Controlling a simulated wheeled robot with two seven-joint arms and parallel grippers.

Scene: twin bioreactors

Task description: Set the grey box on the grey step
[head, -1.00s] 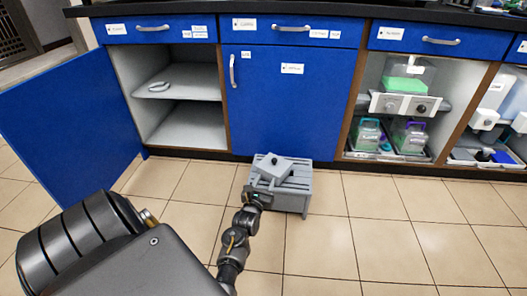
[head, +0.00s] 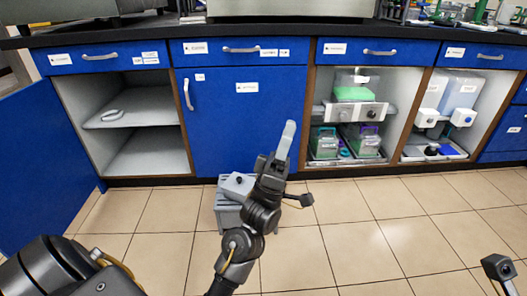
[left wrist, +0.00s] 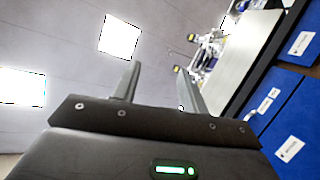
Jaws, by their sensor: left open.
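The grey step (head: 228,214) stands on the tiled floor in front of the closed blue cupboard door. The grey box (head: 236,184), with a small dark knob, rests on top of the step and looks turned at an angle to it. My left gripper (head: 289,126) is raised above and to the right of the box, with its fingers pointing up, apart from it. My arm hides the right part of the box and step. In the left wrist view the left gripper (left wrist: 158,80) is open, with nothing between its fingers. My right gripper is out of view.
An open blue door (head: 45,170) swings out at the left beside a shelf cupboard holding a small pale item (head: 112,115). Open bays at the right hold lab equipment (head: 352,112). The floor (head: 370,220) right of the step is clear.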

